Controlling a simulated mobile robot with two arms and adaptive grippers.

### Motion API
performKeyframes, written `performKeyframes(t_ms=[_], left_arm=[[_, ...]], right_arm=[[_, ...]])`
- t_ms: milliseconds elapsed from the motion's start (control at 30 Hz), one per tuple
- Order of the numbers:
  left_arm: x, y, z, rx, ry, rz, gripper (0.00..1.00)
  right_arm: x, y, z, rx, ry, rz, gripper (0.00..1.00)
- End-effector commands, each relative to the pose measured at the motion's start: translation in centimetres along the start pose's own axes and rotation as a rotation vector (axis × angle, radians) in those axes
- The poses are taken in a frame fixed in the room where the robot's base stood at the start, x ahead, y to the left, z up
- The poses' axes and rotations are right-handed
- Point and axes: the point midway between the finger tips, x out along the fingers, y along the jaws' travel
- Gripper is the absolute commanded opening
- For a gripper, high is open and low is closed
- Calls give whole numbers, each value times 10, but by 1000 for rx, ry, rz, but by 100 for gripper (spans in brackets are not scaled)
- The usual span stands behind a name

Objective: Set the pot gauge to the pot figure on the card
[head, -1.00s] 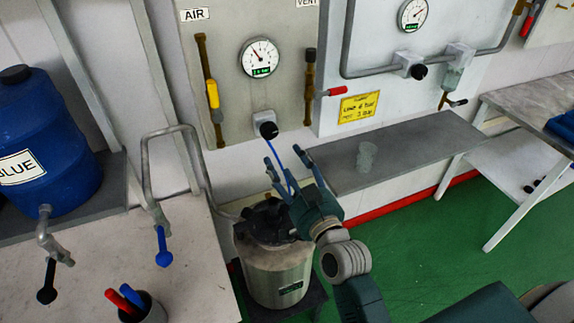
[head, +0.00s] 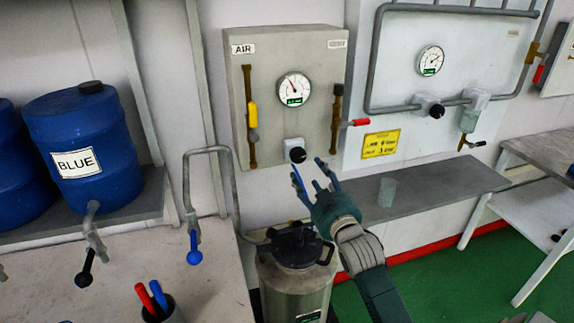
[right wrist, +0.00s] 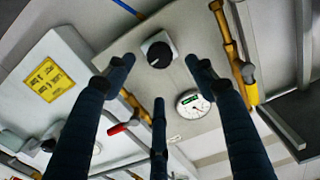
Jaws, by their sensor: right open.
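The pot gauge appears to be the round white dial (head: 294,89) on the grey AIR panel (head: 236,110); its small green readout is too small to read. Below it a black knob (head: 297,151) sits on a pale square base. My right gripper (head: 311,168) is open and empty, just below and right of the knob, its fingers pointing up. In the right wrist view the knob (right wrist: 159,50) lies beyond the spread fingers (right wrist: 158,85), apart from them, with the dial (right wrist: 193,104) nearby. The yellow card (head: 381,143) shows a line and a pot figure, blurred. My left gripper is out of view.
A yellow-handled valve (head: 252,115) and a red-handled valve (head: 354,123) flank the knob. A thin blue hose (head: 298,181) runs beside my fingers. The lidded metal pot (head: 291,285) stands below. A grey shelf (head: 440,187) holds a clear cup (head: 387,190).

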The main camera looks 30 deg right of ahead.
Motion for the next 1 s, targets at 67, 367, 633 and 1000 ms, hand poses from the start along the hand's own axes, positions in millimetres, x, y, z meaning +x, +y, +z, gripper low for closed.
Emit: performKeyframes(t_ms=[67, 367, 633, 1000], left_arm=[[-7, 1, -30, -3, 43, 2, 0], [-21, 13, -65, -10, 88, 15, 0], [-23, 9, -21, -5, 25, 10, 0], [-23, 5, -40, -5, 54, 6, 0]], right_arm=[[16, 0, -4, -1, 1, 0, 55], [70, -1, -3, 1, -1, 0, 55], [91, -1, 0, 0, -1, -1, 55], [92, -1, 0, 0, 0, -2, 34]])
